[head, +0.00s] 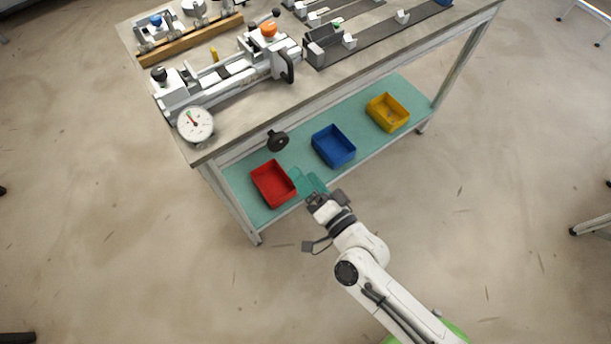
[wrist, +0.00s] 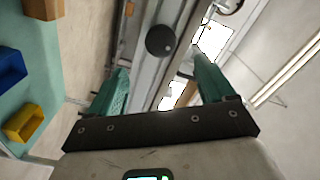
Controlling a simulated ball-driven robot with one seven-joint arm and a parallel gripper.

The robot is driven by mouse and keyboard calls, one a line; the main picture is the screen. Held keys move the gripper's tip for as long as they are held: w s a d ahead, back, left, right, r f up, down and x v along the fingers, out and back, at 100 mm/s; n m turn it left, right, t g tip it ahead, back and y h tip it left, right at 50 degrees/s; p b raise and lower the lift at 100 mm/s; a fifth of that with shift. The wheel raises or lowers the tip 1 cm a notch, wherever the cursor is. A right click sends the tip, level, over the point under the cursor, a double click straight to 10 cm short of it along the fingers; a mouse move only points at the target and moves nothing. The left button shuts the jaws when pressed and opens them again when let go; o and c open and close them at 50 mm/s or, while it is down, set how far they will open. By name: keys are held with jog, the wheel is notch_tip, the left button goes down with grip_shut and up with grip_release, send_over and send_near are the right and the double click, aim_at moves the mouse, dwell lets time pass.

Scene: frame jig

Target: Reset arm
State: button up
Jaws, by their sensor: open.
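My gripper (head: 313,184) is at the front edge of the workbench's lower shelf, just right of the red bin in the head view. In the wrist view my gripper (wrist: 162,80) shows two teal fingers spread wide with nothing between their tips. My white arm reaches up to it from the lower right of the head view. A black round knob (head: 278,140) sits at the bench's front side, and in the wrist view the knob (wrist: 160,40) appears beyond the fingers, apart from them.
The lower shelf (head: 236,183) holds a red bin (head: 272,184), a blue bin (head: 333,146) and a yellow bin (head: 388,112). The benchtop (head: 226,112) carries a clamp jig (head: 225,80) and a dial gauge (head: 196,124). The floor around my arm is clear.

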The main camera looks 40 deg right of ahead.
dwell(0.4)
jog(key=s+a+f+n+g+y, duration=0.1)
jog(key=s+f+n+g+y, duration=0.25)
jog(key=n+g, duration=0.6)
jog(key=s+d+n+g+h, duration=0.1)
jog(key=s+d+g+h, duration=0.1)
jog(key=s, duration=0.5)
jog(key=s+d+r+n+g+h, duration=0.1)
jog(key=s+d+g, duration=0.4)
jog(key=s+d, duration=0.2)
jog(key=shift+r+h, duration=0.25)
jog(key=shift+h, duration=0.1)
jog(key=shift+o, duration=0.2)
jog(key=shift+g, duration=0.25)
